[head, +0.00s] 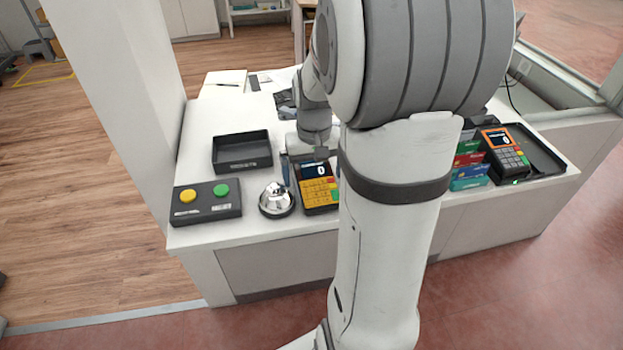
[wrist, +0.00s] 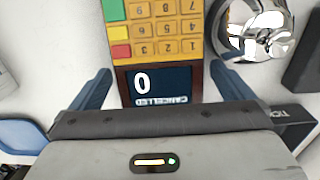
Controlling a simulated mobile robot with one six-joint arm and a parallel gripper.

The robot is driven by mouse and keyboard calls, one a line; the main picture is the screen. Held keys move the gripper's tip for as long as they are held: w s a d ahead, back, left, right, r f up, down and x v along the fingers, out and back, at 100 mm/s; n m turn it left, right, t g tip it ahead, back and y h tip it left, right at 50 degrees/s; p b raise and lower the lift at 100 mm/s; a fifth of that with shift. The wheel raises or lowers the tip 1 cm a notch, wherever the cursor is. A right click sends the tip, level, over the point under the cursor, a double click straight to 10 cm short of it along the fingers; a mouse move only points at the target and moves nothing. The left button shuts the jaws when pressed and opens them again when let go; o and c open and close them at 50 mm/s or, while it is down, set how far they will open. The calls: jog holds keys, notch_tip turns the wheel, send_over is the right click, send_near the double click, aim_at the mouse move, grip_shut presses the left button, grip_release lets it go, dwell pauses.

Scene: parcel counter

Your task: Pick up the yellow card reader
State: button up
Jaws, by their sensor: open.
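The yellow card reader (head: 318,189) lies on the white counter, its dark screen showing a 0. In the wrist view the reader (wrist: 158,42) shows its yellow keypad and its screen, upside down. My gripper (head: 312,166) is above the screen end of the reader. In the wrist view my gripper (wrist: 150,85) is open, with one blue finger on each side of the reader and gaps between fingers and reader. The reader's lower keypad edge is cut off in the wrist view.
A silver bell (head: 277,200) stands close to the reader's left. A button box (head: 207,203) and a black tray (head: 241,151) are farther left. An orange card reader (head: 506,150) and a card rack (head: 470,170) are at the right. My arm hides the counter's middle.

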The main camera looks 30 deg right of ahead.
jog(key=shift+c, duration=0.2)
jog(key=c, duration=1.2)
jog(key=shift+r, duration=0.2)
